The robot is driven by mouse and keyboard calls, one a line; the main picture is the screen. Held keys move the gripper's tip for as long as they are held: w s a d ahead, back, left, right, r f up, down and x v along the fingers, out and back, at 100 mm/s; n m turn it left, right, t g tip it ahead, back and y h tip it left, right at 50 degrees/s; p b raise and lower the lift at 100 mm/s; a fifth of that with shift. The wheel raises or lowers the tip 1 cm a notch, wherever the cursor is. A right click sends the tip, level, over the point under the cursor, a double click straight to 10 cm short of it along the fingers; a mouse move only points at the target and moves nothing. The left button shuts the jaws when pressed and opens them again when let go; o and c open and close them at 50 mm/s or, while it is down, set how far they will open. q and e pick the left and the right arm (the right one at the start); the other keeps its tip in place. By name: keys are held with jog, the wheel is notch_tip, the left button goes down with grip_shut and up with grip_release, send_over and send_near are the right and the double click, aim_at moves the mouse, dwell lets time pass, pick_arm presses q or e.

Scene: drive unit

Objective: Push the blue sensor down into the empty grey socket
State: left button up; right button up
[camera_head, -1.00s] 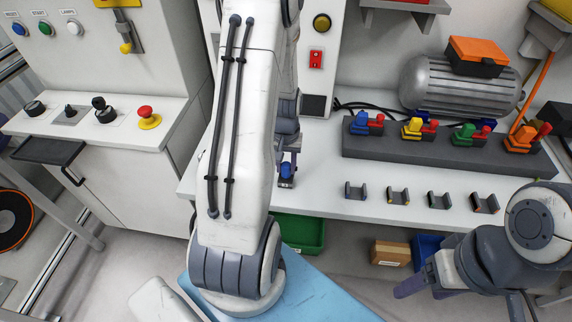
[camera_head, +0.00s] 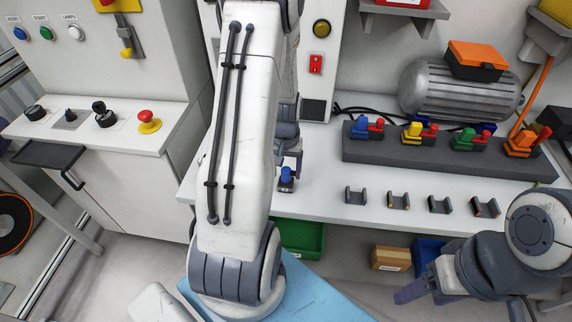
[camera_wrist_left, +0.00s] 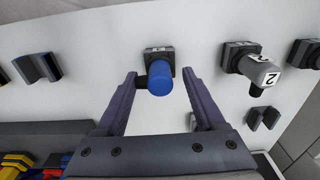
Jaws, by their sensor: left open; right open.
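The blue sensor (camera_head: 287,174) stands on the bench beside my left arm, with a dark grey block at its base. In the left wrist view the blue sensor (camera_wrist_left: 160,80) has its rounded end toward the camera, and the square dark grey block (camera_wrist_left: 158,56) is behind it. My left gripper (camera_wrist_left: 157,78) is open, one finger on each side of the sensor with visible gaps. In the head view my left gripper (camera_head: 289,158) is partly hidden by my arm. I cannot tell how deep the sensor sits in the block. My right gripper (camera_head: 418,285) is open and empty at lower right.
A dark rail (camera_head: 385,150) with several coloured connectors stands behind a row of small U-shaped brackets (camera_head: 398,200). A grey cylinder marked 2 (camera_wrist_left: 265,72) is right of the sensor in the wrist view. A green bin (camera_head: 303,238) is below the bench edge.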

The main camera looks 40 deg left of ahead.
pick_arm(q)
notch_tip(320, 180, up, 10)
jog(key=shift+s+d+r+b, duration=0.1)
jog(key=shift+b, duration=0.35)
notch_tip(320, 180, up, 5)
jog(key=p, duration=0.4)
jog(key=shift+d, duration=0.1)
